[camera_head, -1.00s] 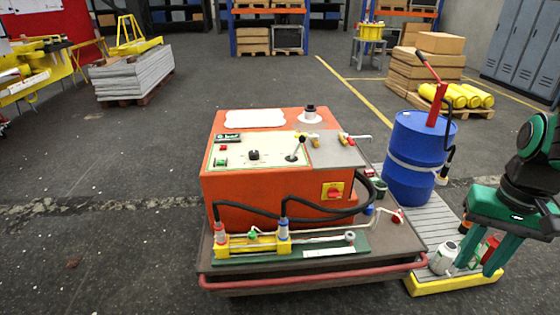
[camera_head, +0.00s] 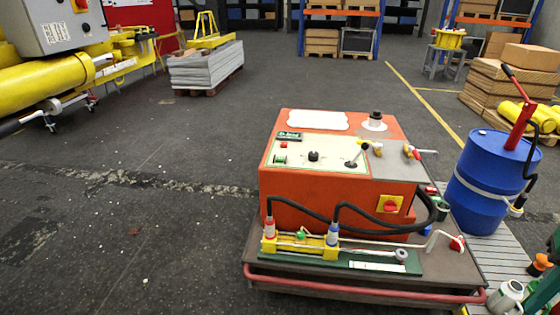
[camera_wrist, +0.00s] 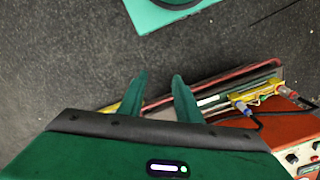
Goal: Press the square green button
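An orange control box (camera_head: 320,205) stands on a low cart, with a pale panel on its top. A small green button (camera_head: 280,160) sits at the left of the panel, below a small red button (camera_head: 284,144). The green button's exact shape is too small to tell. My gripper (camera_wrist: 159,78) has two green fingers, apart with nothing between them in the wrist view. In the head view only a piece of my arm's end shows at the lower right edge, well away from the panel. In the wrist view the box is at the lower right.
A black knob (camera_head: 313,156) and a lever (camera_head: 358,154) share the panel. A red rotary switch (camera_head: 390,205) is on the box's front. Black hoses and a red cart rail (camera_head: 360,291) lie in front. A blue drum (camera_head: 490,185) stands right.

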